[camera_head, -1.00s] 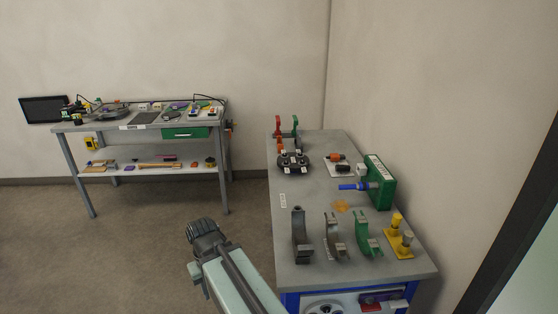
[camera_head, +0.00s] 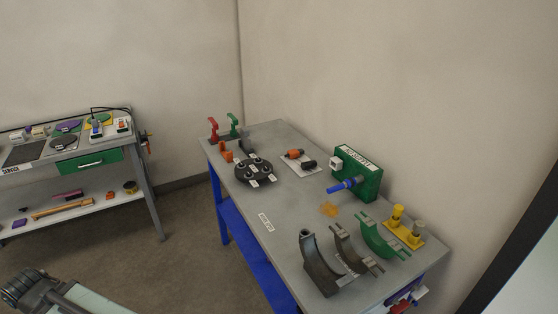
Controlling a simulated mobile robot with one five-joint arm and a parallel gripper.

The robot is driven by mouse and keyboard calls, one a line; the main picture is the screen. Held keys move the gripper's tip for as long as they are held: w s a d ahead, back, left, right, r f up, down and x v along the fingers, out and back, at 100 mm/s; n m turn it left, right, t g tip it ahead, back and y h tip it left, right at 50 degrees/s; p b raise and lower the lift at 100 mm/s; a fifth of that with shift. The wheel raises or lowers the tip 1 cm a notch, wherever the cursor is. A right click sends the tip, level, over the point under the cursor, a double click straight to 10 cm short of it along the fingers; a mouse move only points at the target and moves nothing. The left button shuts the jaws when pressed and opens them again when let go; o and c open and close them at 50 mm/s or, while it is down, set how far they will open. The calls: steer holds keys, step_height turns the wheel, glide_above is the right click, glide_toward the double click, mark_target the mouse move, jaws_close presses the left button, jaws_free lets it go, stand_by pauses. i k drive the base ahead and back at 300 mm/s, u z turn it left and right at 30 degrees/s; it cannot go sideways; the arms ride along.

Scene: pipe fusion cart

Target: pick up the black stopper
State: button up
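A small black piece (camera_head: 308,164), which looks like the black stopper, lies on a white pad on the grey cart top (camera_head: 290,215). It is beside an orange piece (camera_head: 294,153). It is small in the picture, so its exact shape is hard to make out. My gripper (camera_head: 14,290) shows at the lower left, over the floor and well away from the cart. Its fingers are too small and dark to show whether they are open or shut. I see nothing held in it.
On the cart are a round black holder (camera_head: 255,172), a green box (camera_head: 357,172) with a blue spout, curved clamps (camera_head: 318,265) and a yellow stand (camera_head: 404,233). Red and green upright clamps stand at the back left. A second bench (camera_head: 85,170) is at left; floor lies between.

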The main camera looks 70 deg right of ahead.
mark_target(309, 164)
steer(key=z, duration=0.25)
steer(key=i, duration=1.1)
steer(key=z, duration=0.5)
steer(key=k, duration=0.7)
steer(key=z, duration=0.2)
steer(key=i, duration=0.7)
steer(key=u, duration=0.05)
